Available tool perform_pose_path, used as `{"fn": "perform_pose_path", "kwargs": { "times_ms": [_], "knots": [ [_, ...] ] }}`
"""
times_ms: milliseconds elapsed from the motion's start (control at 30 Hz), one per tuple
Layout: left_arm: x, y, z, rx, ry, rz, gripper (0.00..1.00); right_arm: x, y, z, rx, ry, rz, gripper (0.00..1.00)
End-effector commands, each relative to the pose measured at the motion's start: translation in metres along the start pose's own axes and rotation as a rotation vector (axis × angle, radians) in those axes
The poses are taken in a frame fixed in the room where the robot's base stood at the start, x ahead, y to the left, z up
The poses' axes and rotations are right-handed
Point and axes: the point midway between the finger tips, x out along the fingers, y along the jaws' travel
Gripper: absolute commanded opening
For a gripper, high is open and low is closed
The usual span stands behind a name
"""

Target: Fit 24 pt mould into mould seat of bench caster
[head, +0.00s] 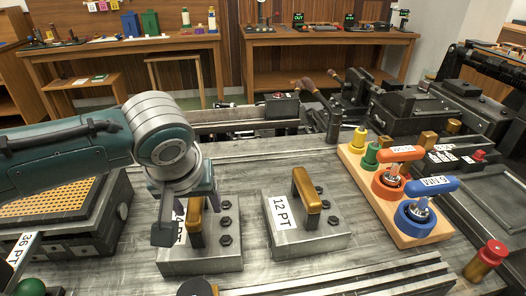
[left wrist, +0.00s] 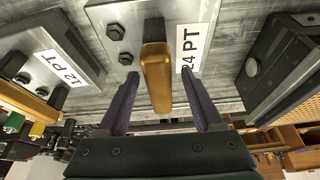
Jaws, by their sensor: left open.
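The 24 pt mould (head: 228,262) is a grey metal block with a brass handle (head: 197,228), dark bolts and a white label, lying on the bench. In the left wrist view its label reads 24 PT (left wrist: 188,48); in the head view my gripper partly covers the label. My left gripper (head: 185,222) is open at the mould's handle. In the left wrist view the brass handle (left wrist: 156,80) stands between the two spread fingers (left wrist: 160,98), with gaps visible. The dark bench caster (head: 352,95) stands at the back right; I cannot make out its mould seat. My right gripper is not in view.
A similar 12 PT mould (head: 325,236) lies just right. A wooden block (head: 432,229) with orange and blue handled tools stands farther right. Metal rails (head: 370,283) run along the front. Bare bench lies behind the moulds.

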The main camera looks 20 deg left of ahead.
Motion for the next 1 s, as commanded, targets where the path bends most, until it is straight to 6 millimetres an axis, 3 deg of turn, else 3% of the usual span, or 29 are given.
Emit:
{"fn": "perform_pose_path", "kwargs": {
  "times_ms": [67, 633, 1000],
  "knots": [
    [-0.0003, 0.0001, 0.0000, 0.000, 0.000, 0.000, 0.65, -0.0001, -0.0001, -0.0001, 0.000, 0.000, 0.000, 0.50],
    [-0.0005, -0.0001, 0.0000, 0.000, 0.000, -0.001, 0.01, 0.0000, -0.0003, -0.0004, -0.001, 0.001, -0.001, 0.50],
    [-0.0005, -0.0002, 0.0000, 0.000, 0.000, -0.001, 0.00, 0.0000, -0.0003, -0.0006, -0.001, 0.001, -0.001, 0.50]
  ]
}}
